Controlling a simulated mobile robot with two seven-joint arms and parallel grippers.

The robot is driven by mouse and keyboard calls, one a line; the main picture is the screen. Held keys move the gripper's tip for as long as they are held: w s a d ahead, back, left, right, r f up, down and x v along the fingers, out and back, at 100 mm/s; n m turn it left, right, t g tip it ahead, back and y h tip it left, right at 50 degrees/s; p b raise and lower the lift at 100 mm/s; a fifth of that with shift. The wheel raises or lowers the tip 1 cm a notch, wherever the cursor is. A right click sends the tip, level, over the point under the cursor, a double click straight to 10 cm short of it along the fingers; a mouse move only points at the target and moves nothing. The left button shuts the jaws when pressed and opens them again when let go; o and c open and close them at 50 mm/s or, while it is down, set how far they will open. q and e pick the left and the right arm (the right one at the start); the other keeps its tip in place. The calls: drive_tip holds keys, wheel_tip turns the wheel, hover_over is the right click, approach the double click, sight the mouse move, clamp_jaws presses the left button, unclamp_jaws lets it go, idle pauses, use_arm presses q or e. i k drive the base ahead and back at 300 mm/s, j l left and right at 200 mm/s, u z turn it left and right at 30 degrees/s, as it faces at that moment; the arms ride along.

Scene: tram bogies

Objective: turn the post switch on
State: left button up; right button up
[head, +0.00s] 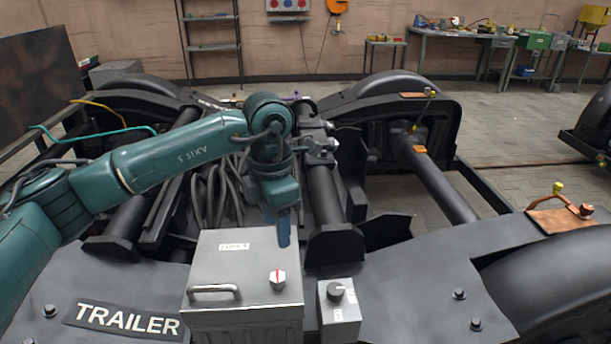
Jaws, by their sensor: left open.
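A grey metal box (240,262) stands at the front middle, with a bar handle (212,293), a small label and a white rotary knob (278,279) with a red pointer line, which runs roughly up and down. I cannot tell from the labels which knob is the post switch. My left gripper (284,238) points down above the back right part of the larger box, behind the white knob, apart from both knobs and open. My right gripper is out of view.
Black bogie frame parts surround the boxes, with a TRAILER plate (122,319) at front left. Cables (212,195) run behind the larger box. A copper plate with a fitting (566,219) lies on the right. Workbenches (490,42) and a shelf (211,40) stand at the back wall.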

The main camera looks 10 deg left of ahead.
sight(335, 290)
drive_tip(key=k, duration=1)
